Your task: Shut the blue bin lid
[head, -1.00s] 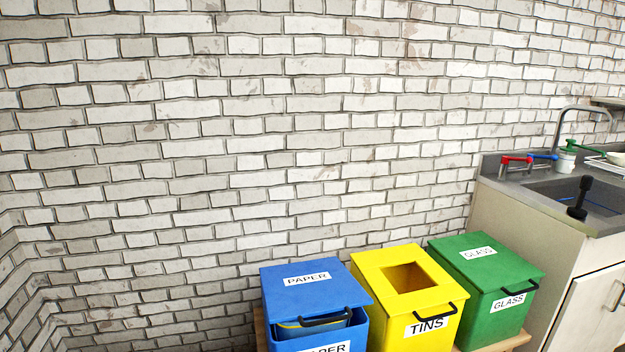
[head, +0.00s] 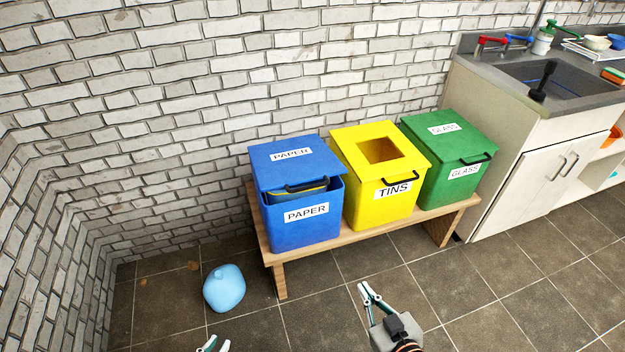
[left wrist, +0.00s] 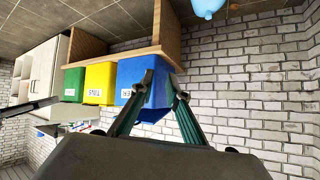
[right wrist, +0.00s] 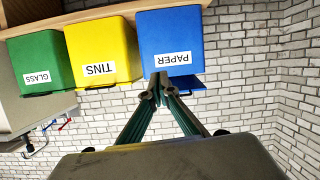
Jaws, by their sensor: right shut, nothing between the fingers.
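The blue paper bin (head: 300,230) stands at the left end of a low bench. Its blue lid (head: 285,170) is slightly raised at the front, with a gap under it. A black handle (head: 306,186) is on the lid's front edge. The bin also shows in the left wrist view (left wrist: 130,75) and, upside down, in the right wrist view (right wrist: 170,28). My left gripper (head: 214,343) is open and empty at the bottom edge, apart from the bin. My right gripper (head: 367,290) is shut and empty, in front of and below the bins, touching nothing.
A yellow tins bin (head: 385,205) and a green glass bin (head: 455,180) stand beside the blue bin on the wooden bench (head: 350,240). A light blue bag-like object (head: 224,287) lies on the floor at left. A sink counter (head: 515,130) stands at right. The brick wall is behind.

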